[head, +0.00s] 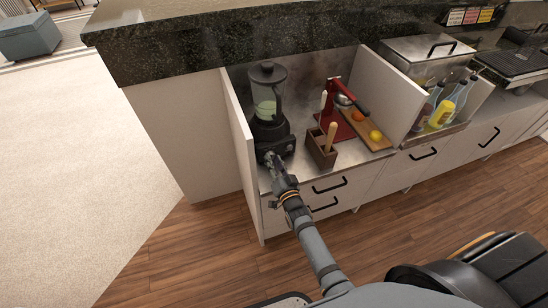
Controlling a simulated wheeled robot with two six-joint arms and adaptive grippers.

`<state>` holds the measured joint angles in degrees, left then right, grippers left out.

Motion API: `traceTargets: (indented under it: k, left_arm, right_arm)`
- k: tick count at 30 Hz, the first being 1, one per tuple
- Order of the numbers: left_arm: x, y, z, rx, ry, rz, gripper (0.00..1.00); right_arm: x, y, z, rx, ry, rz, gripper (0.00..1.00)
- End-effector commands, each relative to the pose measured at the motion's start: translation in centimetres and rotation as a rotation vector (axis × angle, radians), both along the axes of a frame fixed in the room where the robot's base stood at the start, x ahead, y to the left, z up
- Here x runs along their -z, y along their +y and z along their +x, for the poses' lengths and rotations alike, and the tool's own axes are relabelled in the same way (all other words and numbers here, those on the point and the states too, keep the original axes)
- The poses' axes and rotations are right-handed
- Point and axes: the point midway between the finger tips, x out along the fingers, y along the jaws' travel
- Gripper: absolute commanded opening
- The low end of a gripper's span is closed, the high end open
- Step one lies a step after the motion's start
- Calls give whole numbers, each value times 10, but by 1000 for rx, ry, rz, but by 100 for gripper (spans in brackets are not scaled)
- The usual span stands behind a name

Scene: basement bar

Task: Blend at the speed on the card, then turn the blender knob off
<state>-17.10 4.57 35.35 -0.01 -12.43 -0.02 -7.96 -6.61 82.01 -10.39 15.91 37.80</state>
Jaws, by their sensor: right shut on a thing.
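The black blender (271,137) stands at the left end of the steel worktop, with pale green contents in its clear jar (265,93). My right gripper (270,158) reaches up to the front of the blender base and is shut on the blender knob, which the fingers mostly hide. The knob's setting cannot be read. No speed card can be made out for certain; several small coloured cards (472,16) hang at the top right, too small to read. My left gripper is not in view.
A wooden caddy (320,153) with tools stands right of the blender, beside a red press (335,112) and a cutting board (372,142) with fruit. A white panel (239,135) stands close on the blender's left. Bottles (442,110) stand further right. A dark counter overhangs behind.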

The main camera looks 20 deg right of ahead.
Motion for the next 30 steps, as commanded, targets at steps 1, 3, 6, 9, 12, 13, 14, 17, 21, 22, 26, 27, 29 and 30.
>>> traceTargets:
  k: [1,3,6,9,12,13,14,17,21,22,26,27,29,30]
  left_arm:
    - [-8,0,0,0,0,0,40]
    - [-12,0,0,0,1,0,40]
    - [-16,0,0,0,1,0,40]
    - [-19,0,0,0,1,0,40]
    - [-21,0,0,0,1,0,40]
    - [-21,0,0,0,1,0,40]
    - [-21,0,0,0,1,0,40]
    - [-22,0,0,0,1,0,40]
    - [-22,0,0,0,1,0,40]
    - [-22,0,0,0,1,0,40]
    - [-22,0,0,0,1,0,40]
    - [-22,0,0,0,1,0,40]
    - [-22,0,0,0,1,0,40]
    - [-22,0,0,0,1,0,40]
  right_arm:
    - [-3,0,0,0,5,30,0]
    - [-2,0,0,0,5,71,0]
    - [-2,0,0,0,5,120,0]
    - [-1,0,0,0,8,158,0]
    - [0,0,0,0,8,184,0]
    - [0,0,0,0,9,189,0]
    - [1,0,0,0,9,194,0]
    - [1,0,-1,0,9,205,0]
    - [2,0,-1,0,9,208,0]
    - [2,0,-1,0,9,208,0]
    - [2,0,-1,0,9,208,0]
    - [2,0,-1,0,9,208,0]
    - [2,0,-1,0,9,207,35]
    - [2,0,-1,0,9,207,41]
